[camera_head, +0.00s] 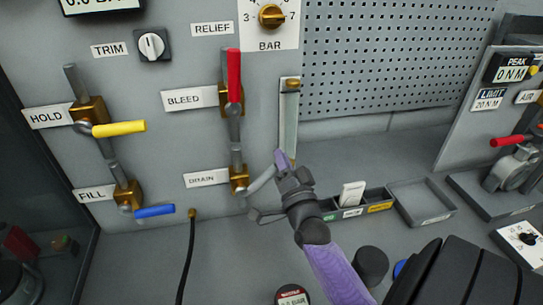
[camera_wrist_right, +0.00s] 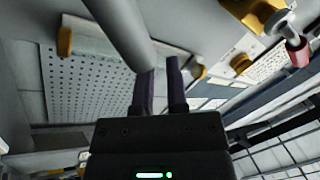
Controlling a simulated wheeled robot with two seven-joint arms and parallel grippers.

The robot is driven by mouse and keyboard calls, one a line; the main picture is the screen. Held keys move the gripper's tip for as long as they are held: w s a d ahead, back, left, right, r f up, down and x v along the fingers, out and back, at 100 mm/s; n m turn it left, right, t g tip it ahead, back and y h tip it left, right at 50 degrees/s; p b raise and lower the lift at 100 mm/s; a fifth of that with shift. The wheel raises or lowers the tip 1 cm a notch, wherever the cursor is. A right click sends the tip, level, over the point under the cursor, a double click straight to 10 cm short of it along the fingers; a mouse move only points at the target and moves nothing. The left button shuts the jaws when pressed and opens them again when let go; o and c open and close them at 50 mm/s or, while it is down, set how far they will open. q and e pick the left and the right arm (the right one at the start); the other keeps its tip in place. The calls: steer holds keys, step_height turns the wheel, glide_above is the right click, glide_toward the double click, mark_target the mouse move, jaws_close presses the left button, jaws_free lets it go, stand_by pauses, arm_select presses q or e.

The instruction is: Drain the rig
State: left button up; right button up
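The DRAIN valve (camera_head: 238,179) is a brass body low on the grey panel, beside its DRAIN label (camera_head: 206,178). A grey lever (camera_head: 261,182) slants up and right from it. My right gripper (camera_head: 283,160) is at the lever's upper end, with its purple fingers pointing up at the panel. In the right wrist view a thick grey bar (camera_wrist_right: 122,32) runs down to the left finger. A narrow gap shows between the fingers (camera_wrist_right: 161,85), with nothing visible in it. Whether they touch the bar, I cannot tell. My left gripper is not in view.
The red BLEED handle (camera_head: 234,75) points up above DRAIN. The yellow HOLD handle (camera_head: 119,128) and blue FILL handle (camera_head: 155,211) point right. A sight tube (camera_head: 289,120) stands just above my gripper. A compartment tray (camera_head: 379,208) and an empty tray (camera_head: 421,200) are to the right.

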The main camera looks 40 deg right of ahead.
mark_target(257, 183)
steer(key=s+a+f+n+y, duration=0.1)
steer(key=n, duration=0.3)
steer(key=s+a+f+n+t+y+b, duration=0.1)
steer(key=n, duration=0.3)
steer(key=s+a+f+n+t+y, duration=0.1)
steer(key=s+a+n, duration=0.1)
steer(key=n, duration=0.2)
steer(key=shift+f+n+b, duration=0.15)
steer(key=shift+n+b, duration=0.15)
steer(key=shift+n, duration=0.1)
jaws_close()
steer(key=s+a+f+n+t+y+b, duration=0.1)
steer(key=s+a+n+y, duration=0.3)
steer(key=n, duration=0.7)
arm_select(q)
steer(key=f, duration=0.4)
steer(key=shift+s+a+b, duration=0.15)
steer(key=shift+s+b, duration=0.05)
steer(key=shift+b, duration=0.2)
arm_select(e)
steer(key=w+d, duration=0.3)
steer(key=w, duration=0.6)
steer(key=shift+d+r+n, duration=0.2)
steer(key=shift+r+n, duration=0.2)
steer(key=shift+r, duration=0.05)
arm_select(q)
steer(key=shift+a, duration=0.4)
